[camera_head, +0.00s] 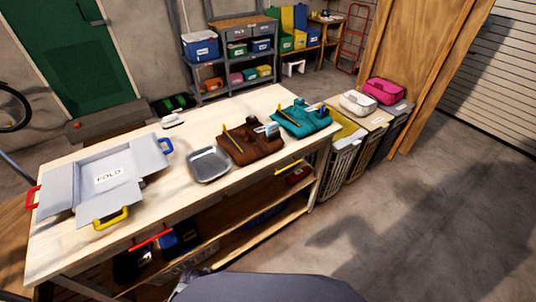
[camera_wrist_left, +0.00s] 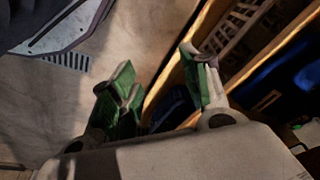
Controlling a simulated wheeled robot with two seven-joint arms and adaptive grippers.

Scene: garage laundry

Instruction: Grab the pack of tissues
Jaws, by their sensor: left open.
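A small white and blue packet (camera_head: 271,130) stands at the right side of a brown cloth organizer (camera_head: 252,151) on the wooden table; it may be the pack of tissues, but its label is too small to read. A small white item (camera_head: 173,120) lies at the table's back edge; I cannot tell what it is. My left gripper (camera_wrist_left: 160,85) shows in the left wrist view, with green finger pads spread apart and nothing between them. It is low beside wooden shelving, away from the packet. My right gripper is not in view.
The table (camera_head: 190,203) also holds a grey folding board (camera_head: 75,186), a metal tray (camera_head: 209,164) and a teal organizer (camera_head: 300,117). Its lower shelf (camera_head: 262,226) holds bins. Hampers (camera_head: 345,160) stand at its right end. Floor at right (camera_head: 420,230) is clear.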

